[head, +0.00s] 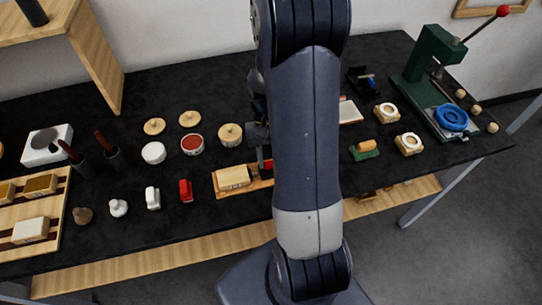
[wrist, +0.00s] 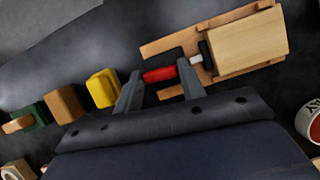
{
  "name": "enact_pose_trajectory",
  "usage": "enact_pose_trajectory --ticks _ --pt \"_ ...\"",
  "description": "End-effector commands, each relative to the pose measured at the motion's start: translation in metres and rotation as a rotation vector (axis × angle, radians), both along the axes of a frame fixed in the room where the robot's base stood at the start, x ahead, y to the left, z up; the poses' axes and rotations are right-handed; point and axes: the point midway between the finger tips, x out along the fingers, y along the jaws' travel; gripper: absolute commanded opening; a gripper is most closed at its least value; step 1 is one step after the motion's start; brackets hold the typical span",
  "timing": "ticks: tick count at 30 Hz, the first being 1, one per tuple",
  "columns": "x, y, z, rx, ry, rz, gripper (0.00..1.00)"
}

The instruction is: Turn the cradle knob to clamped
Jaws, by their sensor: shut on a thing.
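The cradle (wrist: 176,91) is a wooden base holding a pale wooden block (wrist: 250,44). In the head view the cradle (head: 262,184) lies near the table's front edge with the pale block (head: 234,177) on it. The red cradle knob (wrist: 160,74) sits at the cradle's end, on a pale shaft (wrist: 196,60) leading to a dark pad beside the block. My gripper (wrist: 159,72) is shut on the knob, one finger on each side. In the head view my arm hides most of the gripper and knob. I cannot tell which setting the knob is at.
In the wrist view, yellow (wrist: 103,88), brown (wrist: 64,104) and green (wrist: 30,118) pieces stand left of my gripper. In the head view, a red piece (head: 186,190) and round containers (head: 192,145) stand left of the cradle. A green press (head: 432,62) stands at far right.

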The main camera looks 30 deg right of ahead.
Motion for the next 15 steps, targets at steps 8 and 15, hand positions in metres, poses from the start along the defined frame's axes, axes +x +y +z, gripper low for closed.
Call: enact_pose_trajectory --ticks 8,15 --pt "0.0003 0.0007 0.0000 0.001 0.000 0.080 0.15" --pt "0.0002 0.0006 0.0000 0.000 -0.001 0.094 0.15"
